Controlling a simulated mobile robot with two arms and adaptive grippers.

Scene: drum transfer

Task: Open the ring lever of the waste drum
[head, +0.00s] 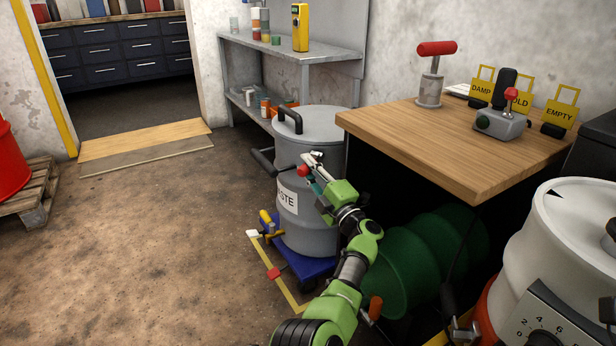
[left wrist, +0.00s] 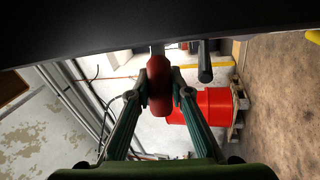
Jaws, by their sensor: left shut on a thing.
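The grey waste drum (head: 299,221) stands upright on a blue wheeled base (head: 297,262), with a lid (head: 325,124) and a dark handle on top. A label ending in "STE" shows on its side. The ring lever (head: 312,158) is a pale metal piece near the drum's upper rim, with a red knob (head: 303,170). My left gripper (head: 309,174) is at the knob, in front of the drum. In the left wrist view its two fingers are on either side of the red knob (left wrist: 159,85), shut on it. My right gripper is not in view.
A wooden workbench (head: 455,137) with tools and yellow tags stands right of the drum. A green drum (head: 430,262) lies beneath it. A white drum (head: 560,240) is at the right. A grey shelf (head: 300,54) stands behind.

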